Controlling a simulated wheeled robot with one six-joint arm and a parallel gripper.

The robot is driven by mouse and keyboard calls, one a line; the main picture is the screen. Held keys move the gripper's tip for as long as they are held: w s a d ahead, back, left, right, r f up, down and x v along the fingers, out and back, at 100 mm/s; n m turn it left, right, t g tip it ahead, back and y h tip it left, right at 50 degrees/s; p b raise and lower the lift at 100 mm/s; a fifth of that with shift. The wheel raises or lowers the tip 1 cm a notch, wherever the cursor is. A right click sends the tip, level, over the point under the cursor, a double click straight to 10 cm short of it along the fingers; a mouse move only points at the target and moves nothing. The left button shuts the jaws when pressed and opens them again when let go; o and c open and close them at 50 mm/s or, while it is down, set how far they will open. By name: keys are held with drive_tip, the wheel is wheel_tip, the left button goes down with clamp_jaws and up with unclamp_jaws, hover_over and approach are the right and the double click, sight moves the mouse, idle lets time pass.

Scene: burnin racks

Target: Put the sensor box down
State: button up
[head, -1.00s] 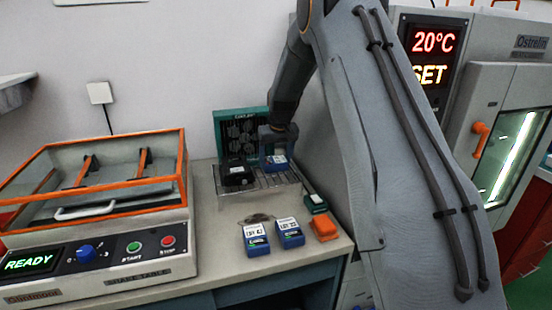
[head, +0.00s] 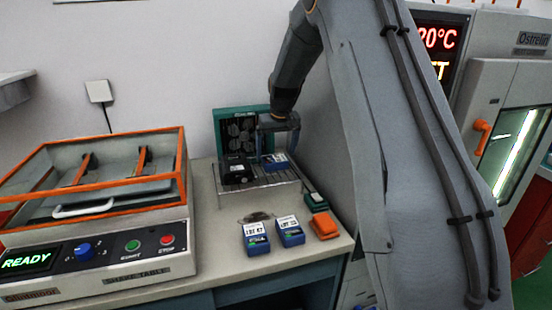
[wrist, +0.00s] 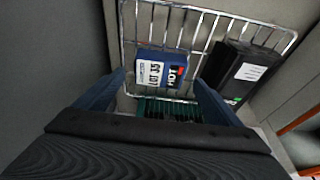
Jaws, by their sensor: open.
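The sensor box is a small blue box with white labels (head: 276,161). It sits on the wire rack (head: 262,189) in the head view, beside a black box (head: 236,170). The wrist view shows the sensor box (wrist: 162,68) lying on the rack's wires, with a label that seems to read "LOT 35" and a "HOT" mark. My gripper (head: 278,142) is open just above it. Its two blue-grey fingers stand apart on either side of the box in the wrist view and appear clear of it.
A green fan unit (head: 240,128) stands behind the rack. Two more blue boxes (head: 256,239) (head: 290,231), an orange item (head: 324,226) and a green item (head: 315,200) lie on the bench in front. A shaker table with an orange-framed lid (head: 95,208) stands left.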

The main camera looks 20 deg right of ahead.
drive_tip(key=b+v, duration=0.2)
drive_tip(key=v, duration=0.6)
drive_tip(key=s+a+f+g, duration=0.1)
drive_tip(key=s+a+f, duration=0.2)
drive_tip(key=s, duration=0.9)
drive_tip(key=s+a+f+g, duration=0.1)
drive_tip(key=s+a+f, duration=0.2)
drive_tip(key=s, duration=1)
drive_tip(key=s+a+f+g, duration=0.1)
drive_tip(key=s+a+f, duration=0.2)
drive_tip(key=s, duration=1)
wheel_tip(320, 180, down, 3)
drive_tip(key=shift+s+a+r, duration=0.2)
drive_tip(key=shift+s, duration=0.05)
drive_tip(key=shift+d, duration=0.1)
